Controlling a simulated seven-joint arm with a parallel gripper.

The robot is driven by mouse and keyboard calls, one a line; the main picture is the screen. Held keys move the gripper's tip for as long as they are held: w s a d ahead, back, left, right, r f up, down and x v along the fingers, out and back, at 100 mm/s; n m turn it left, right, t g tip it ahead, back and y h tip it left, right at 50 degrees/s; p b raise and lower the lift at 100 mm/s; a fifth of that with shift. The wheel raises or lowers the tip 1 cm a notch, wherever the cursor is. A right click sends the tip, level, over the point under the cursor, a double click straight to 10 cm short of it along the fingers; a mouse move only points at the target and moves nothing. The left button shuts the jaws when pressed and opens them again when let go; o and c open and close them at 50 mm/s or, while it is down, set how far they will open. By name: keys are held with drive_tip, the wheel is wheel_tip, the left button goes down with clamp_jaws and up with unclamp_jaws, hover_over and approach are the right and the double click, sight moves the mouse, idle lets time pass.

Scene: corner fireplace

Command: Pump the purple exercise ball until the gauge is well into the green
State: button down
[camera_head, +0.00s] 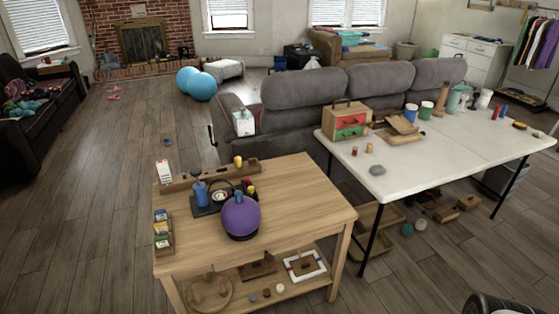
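The purple exercise ball (241,217) sits on a dark ring near the middle of the wooden table (290,190). A small blue piece stands at its top. Just behind and to its left, a blue upright cylinder (200,194), which looks like the pump, stands on a dark base plate (205,210). A round dark-rimmed dial (221,191), which may be the gauge, is beside it, partly hidden by the ball. Its needle and green zone are too small to read. I cannot make out a hose.
A wooden rail (205,177) with a yellow-topped piece (238,161) lies behind the pump. A white carton (164,172) and a packet rack (162,232) line the left edge. The table's right side is clear. A white folding table (440,150) stands right.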

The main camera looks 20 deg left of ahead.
drive_tip(key=shift+s+x, duration=0.25)
drive_tip(key=shift+x, duration=0.75)
drive_tip(key=shift+f, duration=0.1)
drive_tip(key=w+v, duration=0.2)
drive_tip(key=v, duration=0.8)
drive_tip(key=w+r+v, duration=0.1)
drive_tip(key=w+v, duration=0.1)
drive_tip(key=v, duration=0.8)
drive_tip(key=shift+w+d, duration=0.15)
drive_tip(key=shift+w, duration=0.05)
drive_tip(key=shift+f, duration=0.15)
drive_tip(key=s+x, duration=0.1)
drive_tip(key=x, duration=0.7)
drive_tip(key=shift+s+f, duration=0.2)
drive_tip(key=shift+s, duration=0.15)
drive_tip(key=shift+f, duration=0.2)
drive_tip(key=shift+x, duration=0.8)
